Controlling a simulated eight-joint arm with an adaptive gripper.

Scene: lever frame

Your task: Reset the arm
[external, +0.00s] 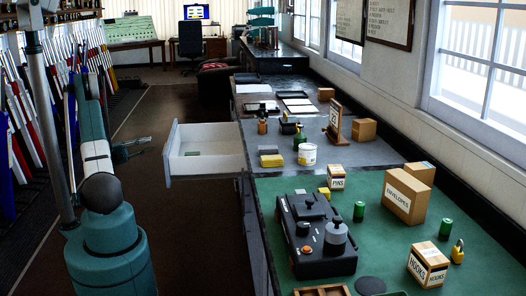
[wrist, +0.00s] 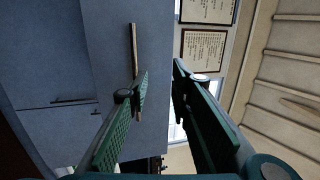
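My gripper (external: 132,148) is at the end of my teal and white arm, raised over the dark floor left of the open drawer. In the wrist view my gripper (wrist: 161,80) shows two green-padded fingers apart, with nothing between them. My gripper touches nothing that I can see. The white-walled drawer (external: 207,163) is pulled out from the counter, and a small green item (external: 193,154) lies in it. Grey-blue cabinet fronts (wrist: 50,50) with bar handles fill the left of the sideways wrist view.
A lever frame (external: 20,120) with red, white and blue levers stands at left. A grey pole (external: 50,100) rises close beside my arm. The green counter (external: 375,185) at right holds boxes, batteries and a black device (external: 316,235). The brown aisle floor (external: 165,100) is clear.

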